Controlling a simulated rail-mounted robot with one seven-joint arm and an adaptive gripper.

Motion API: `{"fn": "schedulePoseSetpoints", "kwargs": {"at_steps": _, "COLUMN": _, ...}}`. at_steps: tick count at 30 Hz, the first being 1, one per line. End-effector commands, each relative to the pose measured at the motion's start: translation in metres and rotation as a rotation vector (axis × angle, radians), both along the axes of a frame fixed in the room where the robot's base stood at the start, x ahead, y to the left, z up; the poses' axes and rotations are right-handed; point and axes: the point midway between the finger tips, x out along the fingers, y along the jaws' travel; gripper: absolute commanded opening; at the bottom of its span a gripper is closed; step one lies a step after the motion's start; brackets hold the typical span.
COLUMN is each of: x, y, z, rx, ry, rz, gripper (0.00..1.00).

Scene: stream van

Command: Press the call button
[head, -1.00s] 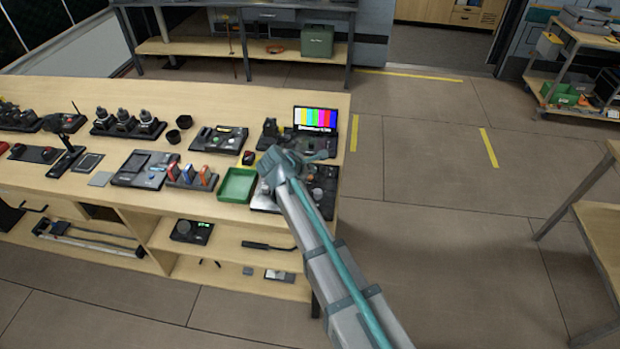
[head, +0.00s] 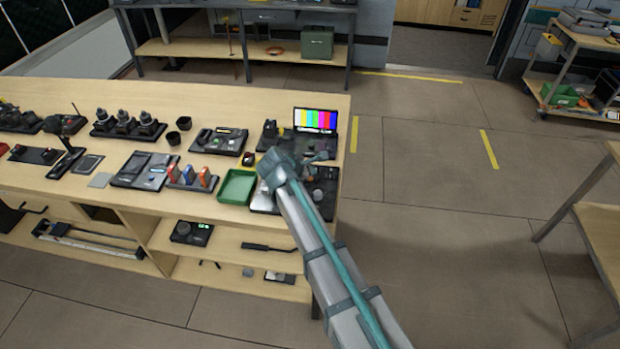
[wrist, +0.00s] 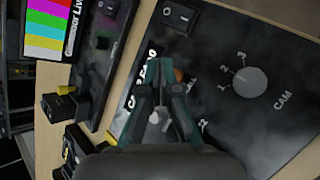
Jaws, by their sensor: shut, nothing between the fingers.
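The call button is a small orange button (wrist: 179,75) on a dark control panel (wrist: 225,130), beside white lettering that reads CALL. My gripper (wrist: 166,66) is shut and empty in the wrist view. Its fingertips are just left of the button and overlap its edge, so part of the button is hidden. I cannot tell whether they touch it or hover above the panel. In the head view the panel (head: 325,190) lies at the right end of the bench, partly covered by my arm, and the button cannot be made out.
On the same panel are a round CAM knob (wrist: 249,82) marked 1, 2, 3 and a rocker switch (wrist: 180,15). A colour-bar screen (head: 315,119) stands behind on another unit. A green tray (head: 238,186) sits to the left.

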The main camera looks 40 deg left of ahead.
Motion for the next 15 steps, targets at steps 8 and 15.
{"fn": "schedulePoseSetpoints", "kwargs": {"at_steps": 8, "x": 0.0001, "y": 0.0, "z": -0.0007, "rx": 0.0, "ry": 0.0, "rz": 0.0, "gripper": 0.0}}
{"fn": "schedulePoseSetpoints", "kwargs": {"at_steps": 15, "x": -0.0001, "y": 0.0, "z": -0.0078, "rx": -0.001, "ry": 0.001, "rz": 0.0, "gripper": 0.0}}
